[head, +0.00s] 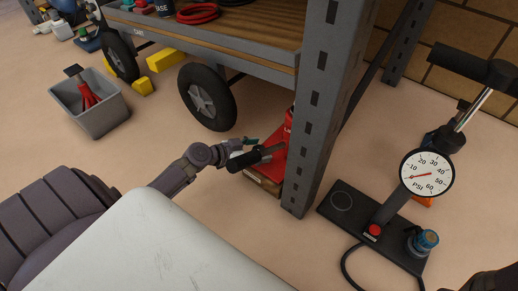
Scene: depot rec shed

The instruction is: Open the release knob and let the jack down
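A red jack (281,158) stands low beside the grey upright post, which hides its right part. A black cylindrical piece (245,161) on a grey rod sticks out from it to the left; I cannot tell whether this is the release knob. My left gripper (248,143) is at the left side of the jack, right by this black piece. The gripper is small and partly hidden, so I cannot tell whether it is open or shut, or whether it touches anything. My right gripper is not in view.
A grey perforated post (325,95) rises just right of the jack. A cart with a wooden deck and black wheels (207,97) stands behind. A pump with a PSI gauge (427,173) stands at right. A grey bin (97,113) and yellow chocks (165,60) are at left.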

